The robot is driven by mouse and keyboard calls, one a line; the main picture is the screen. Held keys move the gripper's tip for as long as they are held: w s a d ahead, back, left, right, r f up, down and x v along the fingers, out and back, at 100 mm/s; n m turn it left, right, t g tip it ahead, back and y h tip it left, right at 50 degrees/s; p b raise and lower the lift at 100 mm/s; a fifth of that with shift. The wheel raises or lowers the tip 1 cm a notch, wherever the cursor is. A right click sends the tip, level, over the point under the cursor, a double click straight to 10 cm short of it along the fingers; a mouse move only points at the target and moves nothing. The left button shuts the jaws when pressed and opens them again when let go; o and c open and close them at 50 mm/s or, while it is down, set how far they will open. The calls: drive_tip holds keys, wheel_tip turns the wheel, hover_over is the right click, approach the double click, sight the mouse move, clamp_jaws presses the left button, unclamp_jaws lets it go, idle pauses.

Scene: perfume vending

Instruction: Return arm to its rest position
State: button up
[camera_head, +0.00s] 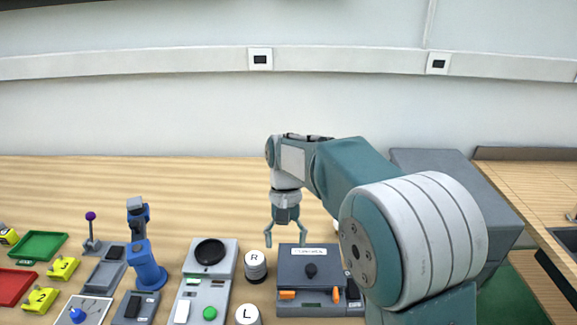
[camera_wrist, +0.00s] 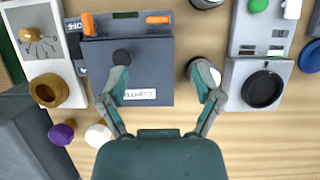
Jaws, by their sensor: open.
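My arm reaches from the right over the wooden table in the head view. My gripper (camera_head: 286,238) points down with its fingers spread and nothing between them. It is above and close to the dark grey box (camera_head: 310,255), which has a white label, a black knob and orange pieces on its front. In the wrist view my gripper (camera_wrist: 160,92) is open, its fingers apart over the near edge of the same box (camera_wrist: 150,60).
A white R button (camera_head: 254,258) stands left of the box. Further left are a panel with a black dish (camera_head: 209,251), a small blue robot arm (camera_head: 146,265), and green (camera_head: 37,246) and red trays (camera_head: 14,286). A large grey block (camera_head: 440,165) stands at the right. The table behind is clear.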

drive_tip(key=s+d+r+t, duration=0.3)
drive_tip(key=s+d+t, duration=0.2)
drive_tip(key=s+d, duration=0.3)
drive_tip(key=s+d+r+t, duration=0.4)
drive_tip(key=s+d, duration=0.4)
drive_tip(key=s, duration=0.3)
drive_tip(key=shift+s+d+t, duration=0.25)
drive_tip(key=shift+d+t, duration=0.1)
drive_tip(key=shift+t, duration=0.25)
idle(1.1)
